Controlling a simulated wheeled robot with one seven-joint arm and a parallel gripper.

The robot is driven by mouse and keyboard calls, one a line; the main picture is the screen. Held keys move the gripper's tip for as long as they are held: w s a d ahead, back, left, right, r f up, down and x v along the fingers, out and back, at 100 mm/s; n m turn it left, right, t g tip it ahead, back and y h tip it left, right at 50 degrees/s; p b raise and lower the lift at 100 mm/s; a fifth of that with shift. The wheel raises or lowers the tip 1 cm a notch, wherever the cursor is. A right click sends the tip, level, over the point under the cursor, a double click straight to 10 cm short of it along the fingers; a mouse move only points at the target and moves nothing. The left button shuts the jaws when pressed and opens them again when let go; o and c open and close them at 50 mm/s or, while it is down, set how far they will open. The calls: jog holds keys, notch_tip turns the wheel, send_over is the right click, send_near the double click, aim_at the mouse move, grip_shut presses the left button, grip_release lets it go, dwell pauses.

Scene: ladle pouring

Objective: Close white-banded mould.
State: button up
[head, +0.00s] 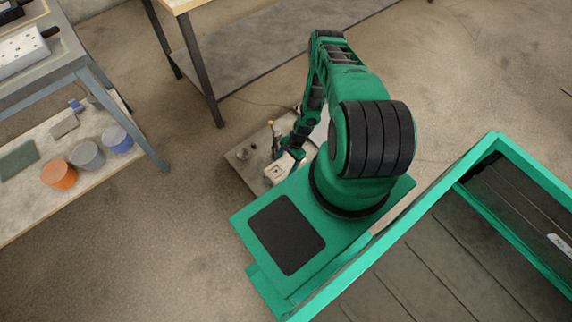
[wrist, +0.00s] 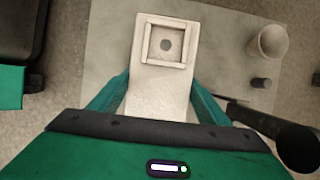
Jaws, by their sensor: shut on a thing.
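A pale, off-white mould piece (wrist: 158,88) fills the middle of the wrist view. It has a raised square frame at its far end with a round dark hole inside. My gripper (wrist: 158,84) has one green finger on each side of this piece and is shut on it. In the head view my gripper (head: 290,155) is low over a grey board, and a pale block (head: 276,173) with a dark mark shows beside it. I cannot make out a white band, and whether another mould half lies underneath is hidden.
Floor between is clear.

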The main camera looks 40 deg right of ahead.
jog(key=shift+f, duration=0.1)
dwell(0.3)
jog(key=o, duration=2)
jog(key=v, duration=1)
jog(key=shift+d+r, duration=0.2)
jog(key=shift+r, duration=0.1)
